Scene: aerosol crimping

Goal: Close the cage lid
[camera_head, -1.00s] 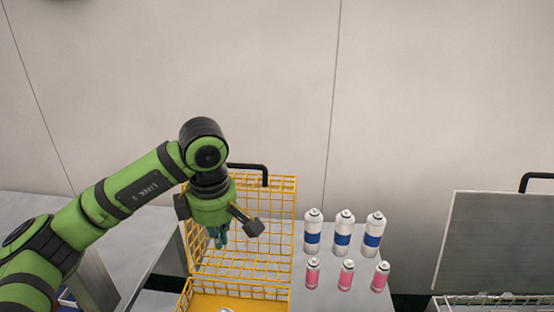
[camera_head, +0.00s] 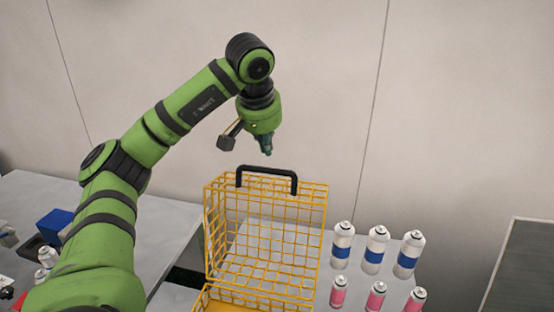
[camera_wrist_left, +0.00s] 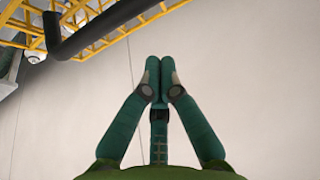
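The yellow wire cage stands on the table with its lid (camera_head: 268,235) raised upright and a black handle (camera_head: 267,172) on the lid's top edge. The cage's lower part (camera_head: 232,303) shows at the bottom of the head view. My left gripper (camera_head: 266,150) hangs above and behind the lid, apart from it. In the left wrist view its fingertips (camera_wrist_left: 159,62) are together with nothing visible between them. The black handle (camera_wrist_left: 110,27) and yellow wires (camera_wrist_left: 28,38) show at the upper left there. My right gripper is not in view.
Several white cans with blue bands (camera_head: 375,246) and pink cans (camera_head: 376,297) stand right of the cage. A grey panel (camera_head: 522,268) is at the far right. A blue box (camera_head: 54,224) and small cans (camera_head: 47,257) are at the left. The wall (camera_head: 450,120) rises behind.

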